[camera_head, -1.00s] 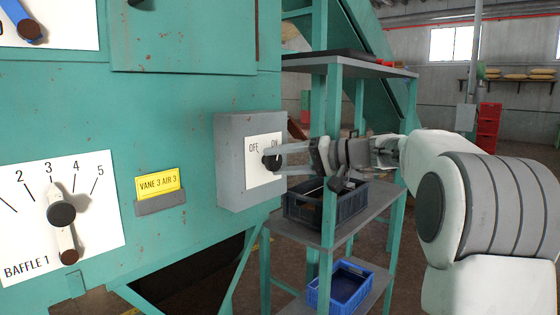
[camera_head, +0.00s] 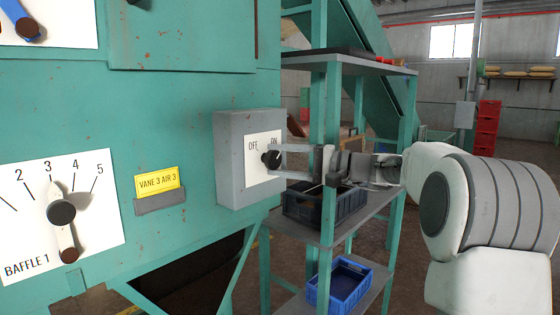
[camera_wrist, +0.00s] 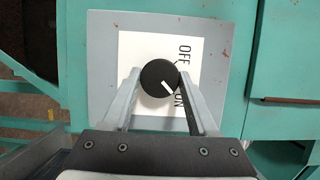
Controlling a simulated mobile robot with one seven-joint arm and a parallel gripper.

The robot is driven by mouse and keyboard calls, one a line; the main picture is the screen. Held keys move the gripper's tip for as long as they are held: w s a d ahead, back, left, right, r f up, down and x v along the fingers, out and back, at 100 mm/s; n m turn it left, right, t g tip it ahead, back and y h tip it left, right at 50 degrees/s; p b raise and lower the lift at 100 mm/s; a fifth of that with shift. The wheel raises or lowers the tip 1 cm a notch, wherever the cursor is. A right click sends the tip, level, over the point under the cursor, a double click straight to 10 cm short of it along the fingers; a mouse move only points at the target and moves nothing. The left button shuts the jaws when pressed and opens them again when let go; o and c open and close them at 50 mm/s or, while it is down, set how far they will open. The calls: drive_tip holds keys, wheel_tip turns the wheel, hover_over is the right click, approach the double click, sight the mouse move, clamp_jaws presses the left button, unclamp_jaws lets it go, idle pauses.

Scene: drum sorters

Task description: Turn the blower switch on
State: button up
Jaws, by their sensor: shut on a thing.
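The blower switch is a round black knob (camera_head: 271,159) on a white plate marked OFF at left and ON at right. The plate is on the front of a grey box (camera_head: 230,150) fixed to the green machine. My gripper (camera_head: 278,160) reaches it from the right and is shut on the knob. In the wrist view, my gripper (camera_wrist: 159,80) has one finger on each side of the knob (camera_wrist: 157,75). The knob's white pointer line slants to the lower right, towards the ON label (camera_wrist: 180,101), which a finger partly covers.
A green shelf rack (camera_head: 330,65) stands close behind my gripper, with a dark bin (camera_head: 318,208) and a blue bin (camera_head: 345,285). Left of the box are a yellow VANE 3 AIR 3 label (camera_head: 158,184) and the BAFFLE 1 dial (camera_head: 61,212).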

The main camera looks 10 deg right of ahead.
drive_tip(key=o, duration=1.3)
drive_tip(key=shift+o, duration=0.2)
drive_tip(key=shift+d, duration=0.1)
drive_tip(key=v, duration=1.7)
drive_tip(key=shift+d, duration=0.15)
